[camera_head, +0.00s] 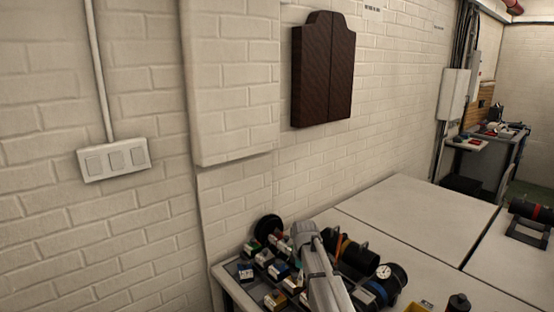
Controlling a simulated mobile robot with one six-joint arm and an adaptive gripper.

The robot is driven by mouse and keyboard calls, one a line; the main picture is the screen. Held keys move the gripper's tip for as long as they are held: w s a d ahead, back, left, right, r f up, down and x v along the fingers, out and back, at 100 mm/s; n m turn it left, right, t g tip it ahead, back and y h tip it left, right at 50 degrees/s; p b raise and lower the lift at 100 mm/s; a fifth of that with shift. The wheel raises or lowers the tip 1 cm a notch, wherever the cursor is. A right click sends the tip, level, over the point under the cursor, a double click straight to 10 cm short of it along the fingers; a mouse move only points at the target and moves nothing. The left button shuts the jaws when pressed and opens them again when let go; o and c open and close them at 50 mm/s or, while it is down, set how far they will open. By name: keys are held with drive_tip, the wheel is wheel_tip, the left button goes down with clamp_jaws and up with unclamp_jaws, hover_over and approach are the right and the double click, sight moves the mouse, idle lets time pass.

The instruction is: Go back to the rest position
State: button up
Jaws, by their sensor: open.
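A pale grey link of my own arm (322,275) reaches up from the bottom edge over the crowded end of the table. I cannot make out my gripper among the dark parts beyond it. A dark cylinder with a round white gauge (383,271) lies on the table just right of my arm. Another dark cylinder (354,256) lies behind it, partly hidden by my arm. No held object shows.
Several small boxes (246,271) stand in a dark tray at the table's left end. A black disc (268,228) is behind them. A black bottle (458,302) stands at the bottom edge. The white tabletop (415,212) is clear farther back. A brick wall (385,130) runs behind.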

drive_tip(key=s+d+f+m+b, duration=0.2)
drive_tip(key=s+m, duration=0.3)
drive_tip(key=s, duration=0.3)
drive_tip(key=s+d+f+m+b, duration=0.3)
drive_tip(key=s+f+m+b, duration=0.1)
drive_tip(key=s, duration=0.3)
drive_tip(key=s+d+f+m+b, duration=0.3)
drive_tip(key=s+m, duration=0.3)
drive_tip(key=s, duration=0.2)
drive_tip(key=shift+s+d+f+b, duration=0.2)
drive_tip(key=shift+s+f+b, duration=0.1)
drive_tip(key=shift+f+b, duration=0.15)
